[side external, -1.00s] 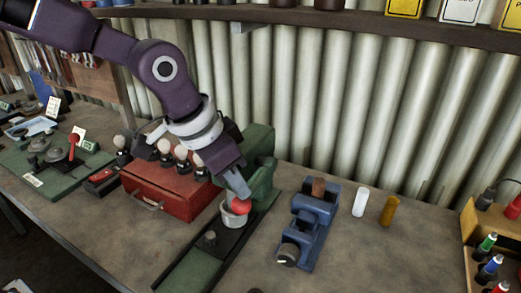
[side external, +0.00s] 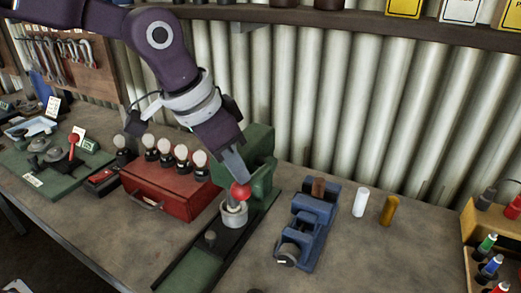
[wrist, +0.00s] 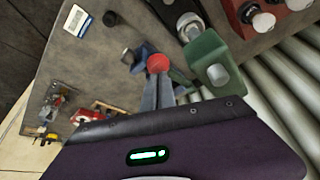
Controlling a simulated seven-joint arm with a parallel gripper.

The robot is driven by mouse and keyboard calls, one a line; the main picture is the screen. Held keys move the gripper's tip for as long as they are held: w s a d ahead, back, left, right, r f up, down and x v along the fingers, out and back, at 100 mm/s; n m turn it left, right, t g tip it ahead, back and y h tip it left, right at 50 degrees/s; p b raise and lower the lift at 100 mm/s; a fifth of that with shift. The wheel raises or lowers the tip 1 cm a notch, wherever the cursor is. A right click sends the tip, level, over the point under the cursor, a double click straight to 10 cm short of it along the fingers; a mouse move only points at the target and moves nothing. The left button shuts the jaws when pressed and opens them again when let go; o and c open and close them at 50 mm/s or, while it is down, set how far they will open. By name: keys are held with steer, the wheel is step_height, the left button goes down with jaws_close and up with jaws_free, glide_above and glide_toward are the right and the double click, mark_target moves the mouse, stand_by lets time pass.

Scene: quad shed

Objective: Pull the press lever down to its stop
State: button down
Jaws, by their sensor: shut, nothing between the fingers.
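The green press (side external: 259,158) stands on a dark and green base in the middle of the bench. Its lever shows as a red ball knob (side external: 241,191) just above a grey metal cup (side external: 234,215); the lever's arm is mostly hidden. My gripper (side external: 239,179) is shut and empty, with its fingertips at the top of the red knob. In the wrist view the knob (wrist: 157,63) lies just beyond the closed fingertips (wrist: 158,79). They look close to touching, but I cannot tell whether they touch.
A red toolbox (side external: 172,187) with several pale-topped knobs stands left of the press. A blue vise (side external: 307,225) and white and amber cylinders (side external: 361,202) stand right. The corrugated wall (side external: 330,110) rises behind. Bench in front right is clear.

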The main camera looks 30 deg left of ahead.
steer(key=shift+w+r, duration=0.1)
steer(key=shift+r, duration=0.85)
steer(key=shift+w+r, duration=0.3)
steer(key=shift+r, duration=0.4)
steer(key=shift+w+r, duration=0.3)
steer(key=shift+r, duration=0.35)
step_height(320, 180, up, 8)
steer(key=w, duration=0.1)
steer(key=shift+w+r, duration=0.2)
steer(key=shift+w, duration=0.2)
steer(key=s+a+n+t+y, duration=0.1)
steer(key=s+a+n, duration=0.2)
steer(key=s+a, duration=0.85)
steer(key=s+a+f+n+y, duration=0.1)
steer(key=s+a+f+n, duration=0.2)
steer(key=s+a+f, duration=0.3)
steer(key=s+f, duration=0.5)
steer(key=s, duration=0.3)
steer(key=shift+a+f+t, duration=0.15)
steer(key=shift+f+t, duration=0.1)
steer(key=shift+t, duration=0.05)
